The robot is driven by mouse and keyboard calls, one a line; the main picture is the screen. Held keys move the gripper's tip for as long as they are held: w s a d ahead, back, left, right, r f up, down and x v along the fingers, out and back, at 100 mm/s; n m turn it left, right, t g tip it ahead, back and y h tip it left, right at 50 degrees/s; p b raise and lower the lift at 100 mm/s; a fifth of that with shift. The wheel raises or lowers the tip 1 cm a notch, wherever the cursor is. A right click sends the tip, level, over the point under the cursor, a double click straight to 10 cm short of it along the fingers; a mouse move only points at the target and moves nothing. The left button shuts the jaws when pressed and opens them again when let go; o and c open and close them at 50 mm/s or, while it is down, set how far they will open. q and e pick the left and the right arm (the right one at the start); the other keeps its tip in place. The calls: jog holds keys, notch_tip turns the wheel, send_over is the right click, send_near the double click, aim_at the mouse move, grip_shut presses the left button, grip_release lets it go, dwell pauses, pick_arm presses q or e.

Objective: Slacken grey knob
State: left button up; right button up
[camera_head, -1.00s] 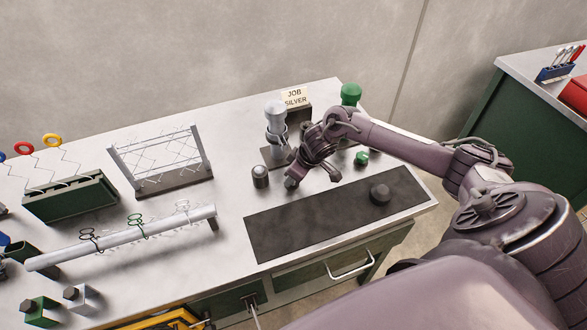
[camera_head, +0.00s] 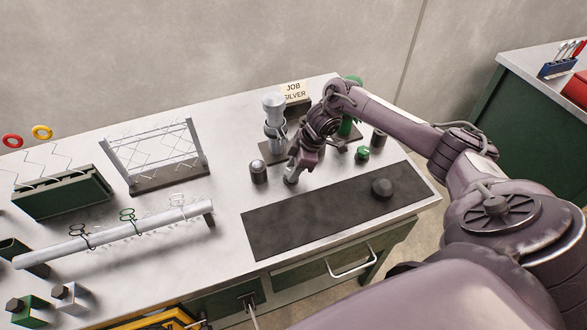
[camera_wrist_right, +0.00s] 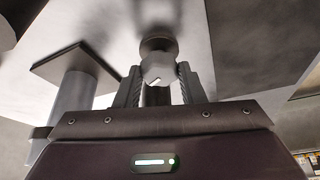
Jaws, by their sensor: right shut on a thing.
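The grey knob (camera_head: 290,180) is at the tip of my right gripper (camera_head: 294,173), just behind the dark mat on the bench. In the right wrist view the pale grey, faceted knob (camera_wrist_right: 158,69) with a small white mark sits between the two ridged fingers of my right gripper (camera_wrist_right: 158,82). The fingers are shut on it. In the head view the gripper hides much of the knob. My left gripper is in neither current view.
A silver post (camera_head: 274,112) stands just behind my right gripper, and a small dark-and-silver cylinder (camera_head: 258,172) to its left. A green knob (camera_head: 362,153) and a dark cylinder (camera_head: 379,138) stand to the right.

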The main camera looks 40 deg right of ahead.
dwell(0.4)
jog(key=o, duration=1)
jog(key=b+v, duration=0.1)
jog(key=v, duration=0.7)
jog(key=shift+b, duration=0.4)
